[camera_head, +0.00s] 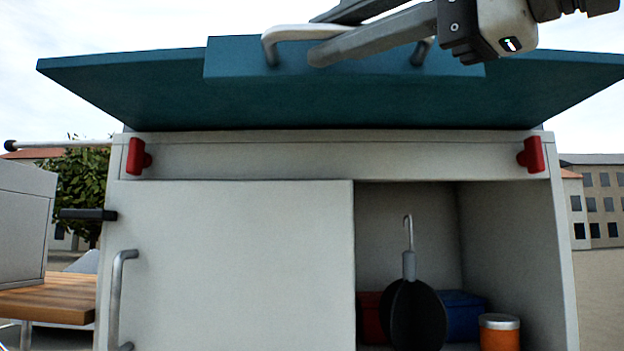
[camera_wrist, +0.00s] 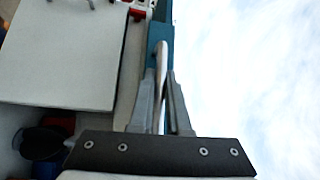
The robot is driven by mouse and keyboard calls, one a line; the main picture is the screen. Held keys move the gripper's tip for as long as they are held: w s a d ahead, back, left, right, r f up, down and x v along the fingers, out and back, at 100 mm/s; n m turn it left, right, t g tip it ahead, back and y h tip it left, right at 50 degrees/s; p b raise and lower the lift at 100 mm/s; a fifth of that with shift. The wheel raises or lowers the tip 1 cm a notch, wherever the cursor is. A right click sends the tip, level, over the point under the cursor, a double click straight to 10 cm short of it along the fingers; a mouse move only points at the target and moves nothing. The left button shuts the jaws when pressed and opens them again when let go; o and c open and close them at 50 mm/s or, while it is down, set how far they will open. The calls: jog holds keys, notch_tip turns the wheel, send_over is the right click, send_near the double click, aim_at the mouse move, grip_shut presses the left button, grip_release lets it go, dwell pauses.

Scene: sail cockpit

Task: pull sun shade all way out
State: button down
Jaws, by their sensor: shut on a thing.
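The sun shade is a wide teal panel (camera_head: 130,85) that juts out above the front of a grey-white cabinet in the head view. A metal bar handle (camera_head: 269,48) sits on its raised front piece. My gripper (camera_head: 325,45) reaches in from the upper right and is shut on this handle. In the wrist view the fingers of my gripper (camera_wrist: 159,75) lie on both sides of the handle (camera_wrist: 162,52), beside the teal edge of the shade (camera_wrist: 158,30). Part of the handle is hidden behind my fingers.
Below the shade, red latches (camera_head: 136,157) (camera_head: 531,155) sit at both cabinet corners. A sliding door (camera_head: 235,260) covers the left half. The open right half holds a hanging dark pan (camera_head: 418,318) and an orange canister (camera_head: 499,333). A wooden bench (camera_head: 50,298) stands at left.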

jog(key=s, duration=0.8)
jog(key=shift+s+a, duration=0.15)
jog(key=shift+s, duration=0.2)
jog(key=shift+f, duration=0.1)
jog(key=c, duration=0.9)
grip_release()
jog(key=shift+s, duration=0.25)
jog(key=shift+w, duration=0.1)
jog(key=b+v, duration=0.2)
jog(key=v, duration=1.5)
jog(key=shift+s, duration=0.2)
